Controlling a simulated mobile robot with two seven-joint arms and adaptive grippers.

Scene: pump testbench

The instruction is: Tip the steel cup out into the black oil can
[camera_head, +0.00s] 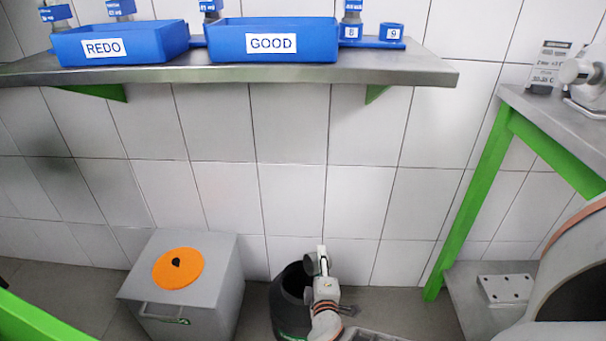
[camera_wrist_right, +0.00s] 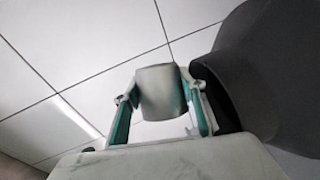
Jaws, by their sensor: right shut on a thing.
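The black oil can (camera_head: 289,312) stands on the floor against the tiled wall, its dark opening facing up. It also shows large at the right of the right wrist view (camera_wrist_right: 262,65). My right gripper (camera_head: 321,262) is at the can's right rim in the head view. It is shut on the steel cup (camera_wrist_right: 162,90), which sits between the two teal fingers in the right wrist view. In the head view the cup (camera_head: 309,265) is small and partly hidden by the gripper, so its exact tilt and contents cannot be told. My left gripper is not in view.
A grey box (camera_head: 215,285) with an orange disc (camera_head: 178,268) stands left of the can. A steel shelf (camera_head: 400,68) above carries blue REDO (camera_head: 125,45) and GOOD (camera_head: 272,40) bins. A green-legged bench (camera_head: 480,190) stands at right.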

